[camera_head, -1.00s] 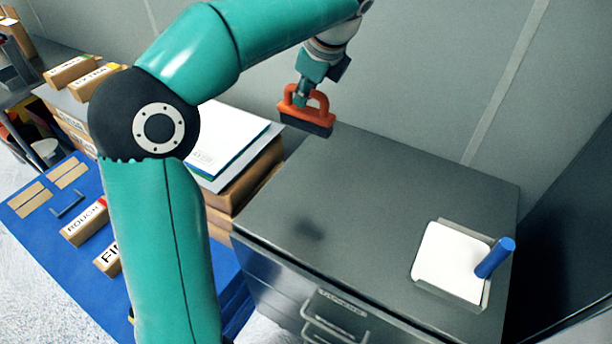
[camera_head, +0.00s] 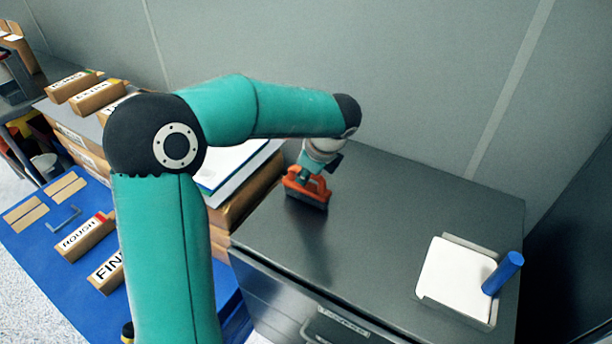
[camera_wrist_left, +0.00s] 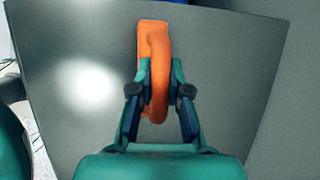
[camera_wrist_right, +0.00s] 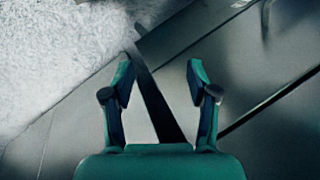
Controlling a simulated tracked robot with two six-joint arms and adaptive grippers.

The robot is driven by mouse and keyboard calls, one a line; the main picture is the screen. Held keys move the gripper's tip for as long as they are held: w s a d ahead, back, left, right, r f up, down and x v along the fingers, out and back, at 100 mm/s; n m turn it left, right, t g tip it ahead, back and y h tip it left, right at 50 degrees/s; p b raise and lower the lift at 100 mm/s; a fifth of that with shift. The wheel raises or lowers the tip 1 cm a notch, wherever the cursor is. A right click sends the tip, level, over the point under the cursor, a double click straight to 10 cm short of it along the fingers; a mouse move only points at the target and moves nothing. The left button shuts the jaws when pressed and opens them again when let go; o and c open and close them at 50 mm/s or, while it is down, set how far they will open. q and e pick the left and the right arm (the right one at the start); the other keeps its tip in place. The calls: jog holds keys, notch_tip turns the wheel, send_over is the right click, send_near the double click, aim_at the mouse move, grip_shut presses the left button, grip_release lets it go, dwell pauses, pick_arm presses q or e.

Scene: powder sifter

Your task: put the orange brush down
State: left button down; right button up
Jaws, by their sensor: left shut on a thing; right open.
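The orange brush (camera_head: 306,188) has an orange handle and a dark bristle block. It is upright, bristles down, at the left back part of the dark grey cabinet top (camera_head: 375,215). It looks at or very near the surface; I cannot tell if it touches. My left gripper (camera_head: 308,170) is above it and shut on its handle. In the left wrist view the handle (camera_wrist_left: 155,62) sits between the fingers (camera_wrist_left: 160,92). My right gripper (camera_wrist_right: 158,80) is open and empty in the right wrist view; it does not show in the head view.
A tray with a white pad (camera_head: 455,278) and a blue cylinder (camera_head: 503,272) stand at the right of the cabinet top. Stacked boxes and papers (camera_head: 232,165) adjoin its left edge. Labelled blocks (camera_head: 85,237) lie on a blue mat (camera_head: 50,270). The middle of the cabinet top is clear.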

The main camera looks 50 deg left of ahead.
pick_arm(q)
jog(key=shift+f, duration=0.35)
jog(key=shift+f, duration=0.15)
jog(key=c, duration=1.1)
grip_release()
jog(key=v, duration=1.2)
jog(key=shift+a+r+p, duration=0.1)
jog(key=shift+r+p, duration=0.15)
jog(key=shift+p, duration=0.1)
